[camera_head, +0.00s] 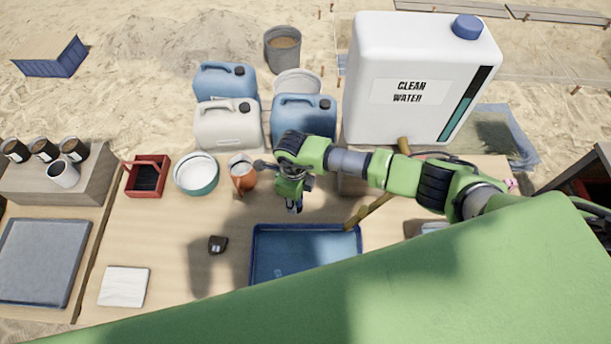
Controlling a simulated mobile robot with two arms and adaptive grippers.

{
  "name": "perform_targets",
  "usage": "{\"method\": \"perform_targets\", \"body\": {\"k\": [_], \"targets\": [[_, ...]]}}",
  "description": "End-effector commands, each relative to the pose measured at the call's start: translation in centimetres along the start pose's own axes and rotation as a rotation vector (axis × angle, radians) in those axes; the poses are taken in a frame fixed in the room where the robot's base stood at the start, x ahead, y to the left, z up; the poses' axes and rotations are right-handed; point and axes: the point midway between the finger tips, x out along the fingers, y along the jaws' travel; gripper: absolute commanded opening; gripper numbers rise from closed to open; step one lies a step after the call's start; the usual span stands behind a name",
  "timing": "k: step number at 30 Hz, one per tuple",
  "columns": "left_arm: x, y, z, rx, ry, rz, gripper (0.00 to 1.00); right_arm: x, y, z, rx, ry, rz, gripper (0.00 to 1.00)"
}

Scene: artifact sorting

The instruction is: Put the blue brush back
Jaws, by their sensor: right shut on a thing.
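My right gripper (293,192) points down over the table, just behind the blue tray (305,227). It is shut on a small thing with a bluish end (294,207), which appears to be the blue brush. My wrist hides most of it, and its bristles and handle are not clear. An orange-brown cup (243,180) stands just left of the gripper, apart from it. My left gripper is out of view.
Jerrycans (303,117) and a large water tank (425,120) line the back.

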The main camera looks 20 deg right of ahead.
Motion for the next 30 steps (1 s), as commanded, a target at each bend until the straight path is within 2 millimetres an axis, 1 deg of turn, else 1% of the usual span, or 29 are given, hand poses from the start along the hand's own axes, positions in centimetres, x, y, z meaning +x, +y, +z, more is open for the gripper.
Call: {"method": "perform_targets", "body": {"k": [2, 5, 10, 12, 14, 15, 19, 24, 27, 30], "targets": [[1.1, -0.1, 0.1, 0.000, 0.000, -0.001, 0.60, 0.9, -0.9, 0.1, 0.002, 0.001, -0.002, 0.06], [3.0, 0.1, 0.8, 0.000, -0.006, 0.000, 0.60, 2.0, -2.7, 0.2, 0.004, 0.001, -0.003, 0.06], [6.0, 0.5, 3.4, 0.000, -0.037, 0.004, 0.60, 3.7, -6.2, 0.6, 0.002, 0.001, -0.003, 0.06], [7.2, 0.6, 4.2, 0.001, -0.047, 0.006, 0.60, 4.2, -7.5, 0.8, 0.003, -0.001, -0.002, 0.06], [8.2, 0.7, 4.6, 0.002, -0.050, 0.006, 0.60, 4.7, -8.5, 0.8, 0.002, -0.001, -0.002, 0.06], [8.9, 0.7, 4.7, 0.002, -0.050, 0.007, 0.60, 5.0, -9.2, 0.9, 0.003, -0.001, -0.001, 0.06], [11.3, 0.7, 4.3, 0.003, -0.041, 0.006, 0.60, 6.8, -10.5, 1.0, 0.001, 0.000, 0.000, 0.06], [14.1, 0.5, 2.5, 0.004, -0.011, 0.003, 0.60, 8.7, -12.1, 1.2, 0.001, -0.001, -0.001, 0.06], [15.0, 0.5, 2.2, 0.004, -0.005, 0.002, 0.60, 9.2, -12.8, 1.2, 0.000, 0.000, -0.001, 0.06], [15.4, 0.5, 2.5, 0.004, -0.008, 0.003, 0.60, 9.4, -13.2, 1.3, -0.001, -0.001, -0.001, 0.06]]}}
